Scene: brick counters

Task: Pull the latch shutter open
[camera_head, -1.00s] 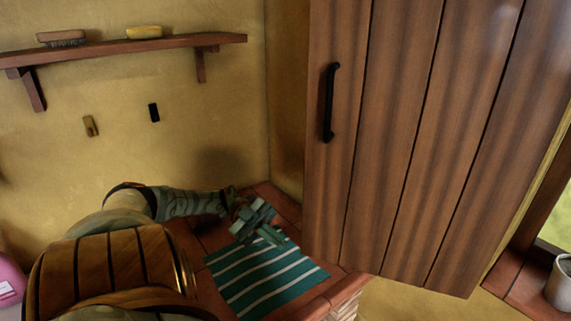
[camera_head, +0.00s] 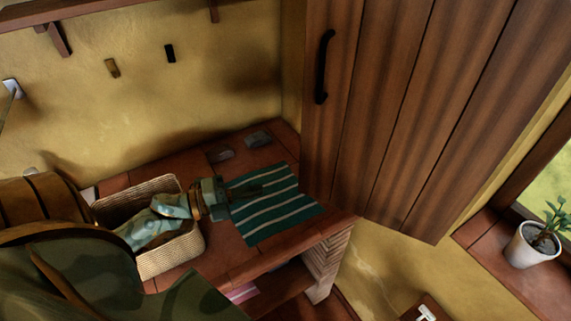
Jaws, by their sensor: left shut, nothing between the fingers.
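The wooden plank shutter (camera_head: 385,120) fills the upper middle and right of the head view. A black vertical bar handle (camera_head: 324,66) is on its left part. I cannot make out a latch, nor how far the shutter stands from the wall. My left gripper (camera_head: 250,190) is shut and empty. It is low, over the green-and-white striped cloth (camera_head: 270,224) on the brick counter, below and left of the handle and apart from the shutter. My right gripper is not in view.
A wicker basket (camera_head: 186,254) stands on the brick counter (camera_head: 238,262) under my left forearm. Small grey items (camera_head: 258,139) lie at the counter's back. A potted plant (camera_head: 530,246) stands on the window ledge at the right. Open floor space lies below the shutter.

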